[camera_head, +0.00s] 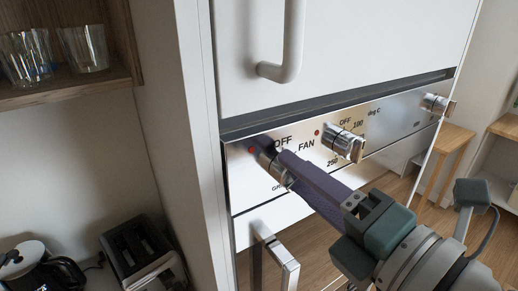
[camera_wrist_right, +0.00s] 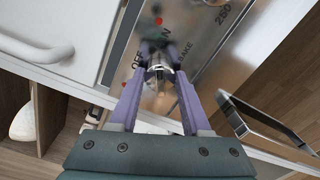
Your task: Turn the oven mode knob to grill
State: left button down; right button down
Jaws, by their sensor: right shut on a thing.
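The oven mode knob (camera_head: 268,161) is a chrome knob at the left end of the shiny control panel (camera_head: 300,212). The labels OFF and FAN show near it, and a partly covered label starting with GR is below it. My right gripper (camera_head: 283,165) comes in from the lower right with its purple fingers shut on the knob. In the right wrist view the knob (camera_wrist_right: 160,70) sits between the fingertips of the gripper (camera_wrist_right: 158,82). The fingers hide much of the knob, so I cannot tell which label it points to. My left gripper is not in view.
A temperature knob (camera_head: 344,143) and another knob (camera_head: 437,105) sit further right on the panel. A white door handle (camera_head: 291,45) is above, and a metal oven handle (camera_head: 276,253) below. A toaster (camera_head: 142,252) and black kettle (camera_head: 38,268) stand at lower left.

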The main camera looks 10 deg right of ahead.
jog(key=m+p, duration=0.2)
jog(key=m, duration=2.1)
jog(key=shift+f+m+y, duration=0.1)
jog(key=shift+m+y, duration=0.2)
jog(key=shift+m, duration=0.3)
jog(key=shift+c, duration=1.8)
grip_release()
